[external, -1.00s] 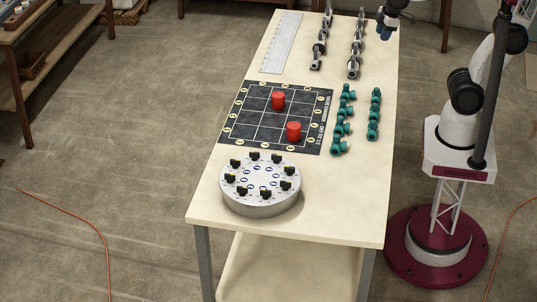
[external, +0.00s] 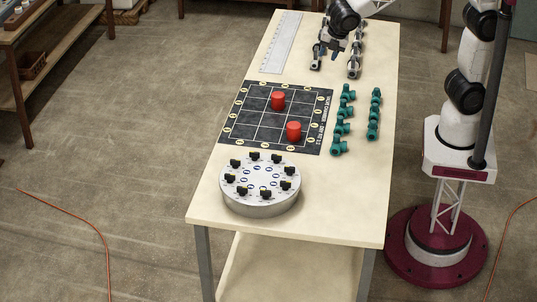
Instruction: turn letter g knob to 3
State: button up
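A round grey dial unit (external: 260,207) stands at the near end of the table. Several black knobs (external: 288,186) ring its top, with small yellow marks on some and blue-edged labels inside the ring. The letters and numbers are too small to read, so I cannot tell which knob is g. My gripper (external: 327,53) is over the far part of the table, beside the metal pipe fittings and far from the dial unit. It points down; its fingers look apart with nothing seen between them.
Metal fittings (external: 354,66) and a pale ruler (external: 281,42) lie at the far end. The table's near right is clear.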

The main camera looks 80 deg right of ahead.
jog(key=w+a+f+n, duration=0.3)
jog(key=w+a+n, duration=0.1)
jog(key=a, duration=0.4)
jog(key=w+a+f+n, duration=0.3)
jog(key=a+n, duration=0.2)
jog(key=a, duration=0.4)
jog(key=n+t, duration=0.1)
jog(key=n, duration=0.7)
send_near(277, 155)
jog(key=shift+w+d+f+y, duration=0.35)
jog(key=shift+f+y, duration=0.05)
jog(key=shift+f, duration=0.2)
jog(key=shift+f, duration=0.15)
jog(key=shift+x, duration=3.75)
grip_shut()
